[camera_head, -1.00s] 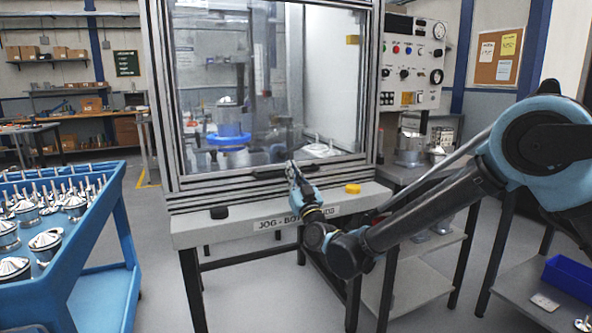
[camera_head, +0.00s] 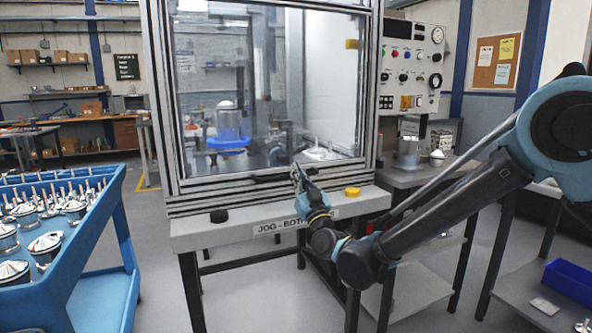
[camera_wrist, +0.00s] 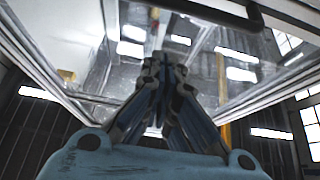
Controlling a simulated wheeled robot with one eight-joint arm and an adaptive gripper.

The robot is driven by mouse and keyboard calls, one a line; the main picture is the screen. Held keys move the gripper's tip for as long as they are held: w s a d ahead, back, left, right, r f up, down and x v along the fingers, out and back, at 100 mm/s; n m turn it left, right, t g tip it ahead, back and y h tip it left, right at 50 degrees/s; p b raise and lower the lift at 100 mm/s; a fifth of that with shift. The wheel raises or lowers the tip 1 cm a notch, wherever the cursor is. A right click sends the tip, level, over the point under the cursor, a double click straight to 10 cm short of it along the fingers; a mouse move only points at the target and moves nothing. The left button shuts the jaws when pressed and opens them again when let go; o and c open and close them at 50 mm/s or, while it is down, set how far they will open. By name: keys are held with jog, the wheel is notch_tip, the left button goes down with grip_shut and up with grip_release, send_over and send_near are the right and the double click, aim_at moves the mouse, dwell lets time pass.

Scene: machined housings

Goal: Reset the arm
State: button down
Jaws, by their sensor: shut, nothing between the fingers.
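My gripper (camera_head: 299,176) is in front of the lower edge of the machine's clear front door, above the grey ledge. Its fingers point up and are shut with nothing between them. In the wrist view the closed fingers (camera_wrist: 160,72) point up, with the glass and frame of the enclosure beyond. My arm reaches in from the right side of the head view.
The enclosed machine (camera_head: 268,100) has a dark door handle (camera_head: 270,177) close to my gripper. A yellow button (camera_head: 352,192) and a black button (camera_head: 219,216) sit on the ledge. A blue cart (camera_head: 75,262) with metal housings stands left. A side table (camera_head: 425,177) stands right.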

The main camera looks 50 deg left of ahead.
jog(key=shift+v, duration=2.7)
